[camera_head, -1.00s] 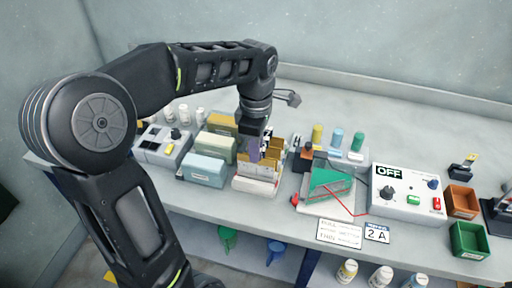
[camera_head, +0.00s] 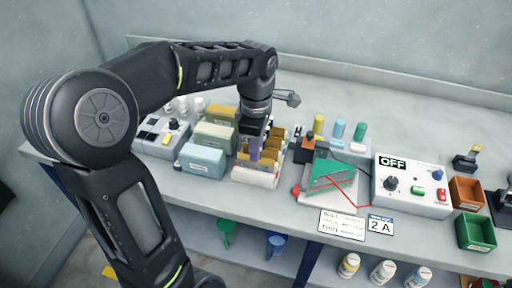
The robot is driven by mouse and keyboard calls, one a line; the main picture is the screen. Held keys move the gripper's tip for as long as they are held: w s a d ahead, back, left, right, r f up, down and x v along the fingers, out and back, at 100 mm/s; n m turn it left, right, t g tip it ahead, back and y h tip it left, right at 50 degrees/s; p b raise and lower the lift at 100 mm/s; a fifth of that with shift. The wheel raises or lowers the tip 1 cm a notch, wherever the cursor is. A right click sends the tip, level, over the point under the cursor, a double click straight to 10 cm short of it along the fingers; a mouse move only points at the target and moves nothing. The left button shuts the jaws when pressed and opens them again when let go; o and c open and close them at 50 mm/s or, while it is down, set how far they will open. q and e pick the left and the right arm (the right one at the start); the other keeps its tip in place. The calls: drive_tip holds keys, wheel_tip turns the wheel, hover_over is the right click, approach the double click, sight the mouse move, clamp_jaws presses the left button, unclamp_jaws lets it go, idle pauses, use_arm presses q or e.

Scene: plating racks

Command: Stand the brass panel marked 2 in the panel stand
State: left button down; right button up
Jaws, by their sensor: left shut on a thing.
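Several brass panels (camera_head: 270,155) stand upright, close together, in a white rack (camera_head: 256,179) left of the table's middle. My left gripper (camera_head: 254,149) points down into this rack from above. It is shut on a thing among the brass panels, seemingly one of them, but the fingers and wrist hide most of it. No number 2 can be read on any panel at this size. I cannot tell from its look alone whether the white rack is the panel stand. My right gripper is not in view.
Pale boxes (camera_head: 202,160) stand close left of the rack. Right of it are a green sloped piece (camera_head: 331,177) with a red lead and a control box (camera_head: 410,187) reading OFF. Orange and green bins (camera_head: 475,231) stand at the right.

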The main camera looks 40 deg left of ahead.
use_arm(q)
drive_tip(key=c, duration=1.3)
unclamp_jaws()
drive_tip(key=shift+c, duration=0.2)
wheel_tip(320, 180, up, 8)
drive_tip(key=shift+f, duration=0.1)
